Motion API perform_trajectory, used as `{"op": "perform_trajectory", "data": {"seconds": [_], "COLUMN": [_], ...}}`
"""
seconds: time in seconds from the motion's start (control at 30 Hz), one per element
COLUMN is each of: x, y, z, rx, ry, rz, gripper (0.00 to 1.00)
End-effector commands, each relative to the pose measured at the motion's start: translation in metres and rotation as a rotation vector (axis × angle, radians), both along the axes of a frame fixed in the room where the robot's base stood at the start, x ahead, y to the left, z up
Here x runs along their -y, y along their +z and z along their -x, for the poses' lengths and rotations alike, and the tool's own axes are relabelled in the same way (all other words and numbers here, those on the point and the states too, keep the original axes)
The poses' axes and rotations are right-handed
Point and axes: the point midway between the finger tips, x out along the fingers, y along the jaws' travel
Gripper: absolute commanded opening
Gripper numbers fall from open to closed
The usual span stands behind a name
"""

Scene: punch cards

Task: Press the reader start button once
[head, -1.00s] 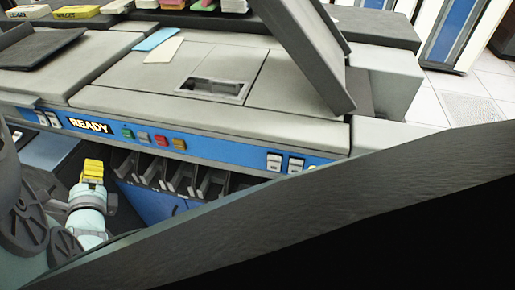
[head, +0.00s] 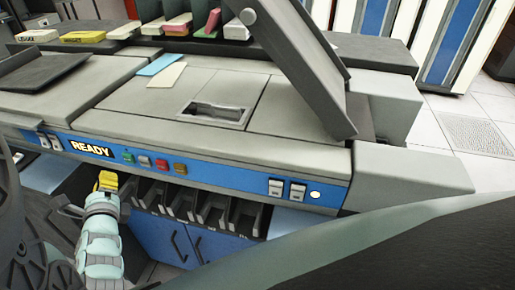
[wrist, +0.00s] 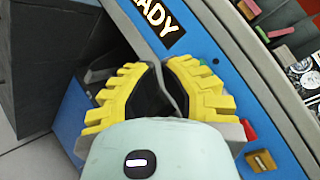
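The card reader's blue front strip (head: 230,177) carries a lit READY sign (head: 90,148) and a row of coloured buttons: green (head: 128,156), pale (head: 145,161), red (head: 162,164) and amber (head: 180,169). No start label is readable. My gripper (head: 107,180) has yellow fingers drawn together, nothing held, and is in front of and below the strip, left of the green button in the head view. In the wrist view my gripper (wrist: 163,68) points toward the strip below READY (wrist: 160,14). Red (wrist: 250,130) and amber (wrist: 260,160) show at right; the fingers mostly hide the green and pale buttons.
Open dark card pockets (head: 195,203) sit under the strip, close to my gripper. White switches (head: 286,188) and a round light (head: 315,195) are at the strip's right end. Cards (head: 160,65) lie on the top. Tiled floor (head: 480,130) is clear at right.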

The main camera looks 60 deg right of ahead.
Motion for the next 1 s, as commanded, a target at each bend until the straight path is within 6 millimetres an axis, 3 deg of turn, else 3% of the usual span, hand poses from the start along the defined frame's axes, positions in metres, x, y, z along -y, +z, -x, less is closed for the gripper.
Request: {"op": "perform_trajectory", "data": {"seconds": [0.1, 0.33, 0.73, 0.77, 0.83, 1.0], "x": [0.018, 0.035, 0.038, 0.038, 0.038, 0.037], "y": [-0.002, -0.001, 0.0, 0.0, 0.0, 0.0], "z": [-0.004, -0.011, -0.012, -0.012, -0.012, -0.012], "rx": [0.001, 0.001, 0.0, 0.0, -0.001, 0.0], "ry": [-0.008, -0.006, -0.005, -0.005, -0.004, -0.004], "rz": [0.002, 0.0, 0.0, 0.0, 0.0, 0.0], "gripper": [0.0, 0.0, 0.0, 0.07, 0.0, 0.0]}}
